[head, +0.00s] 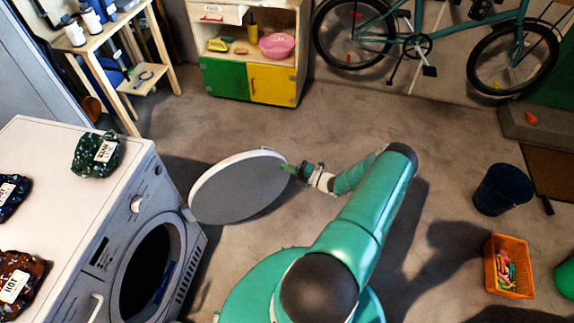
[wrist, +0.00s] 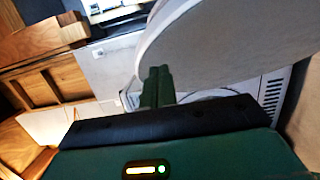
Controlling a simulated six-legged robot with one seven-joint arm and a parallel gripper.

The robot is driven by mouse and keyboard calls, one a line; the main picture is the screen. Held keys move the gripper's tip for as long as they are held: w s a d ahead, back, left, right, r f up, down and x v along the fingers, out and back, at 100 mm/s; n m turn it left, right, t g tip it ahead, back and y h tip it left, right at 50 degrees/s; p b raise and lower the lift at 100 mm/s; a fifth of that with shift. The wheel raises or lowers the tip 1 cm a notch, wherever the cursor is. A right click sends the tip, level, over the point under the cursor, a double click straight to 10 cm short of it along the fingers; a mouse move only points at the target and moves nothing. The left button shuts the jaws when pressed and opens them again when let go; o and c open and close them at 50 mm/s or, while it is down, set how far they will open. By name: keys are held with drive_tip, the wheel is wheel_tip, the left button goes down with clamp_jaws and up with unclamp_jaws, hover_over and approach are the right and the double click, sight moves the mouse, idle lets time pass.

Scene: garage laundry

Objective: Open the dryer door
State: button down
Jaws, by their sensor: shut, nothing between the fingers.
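The dryer (head: 70,220) is a white front-loading machine at the left of the head view. Its round door (head: 240,190) stands swung wide open, away from the dark drum opening (head: 146,272). My gripper (head: 290,169) is at the door's far rim, on its right side in the head view. In the wrist view the shut green fingers (wrist: 157,86) overlap the lower left edge of the door (wrist: 225,45). Nothing shows between the fingers. I cannot tell whether they touch the door.
Several labelled bags, one of them green (head: 97,154), lie on the dryer top. A wooden shelf (head: 140,80) and a cabinet (head: 250,50) stand at the back. A dark bucket (head: 502,190) and an orange basket (head: 509,266) are at the right. Floor behind the door is clear.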

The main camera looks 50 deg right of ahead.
drive_tip(key=d+v, duration=0.1)
drive_tip(key=v, duration=0.9)
drive_tip(key=shift+r, duration=0.1)
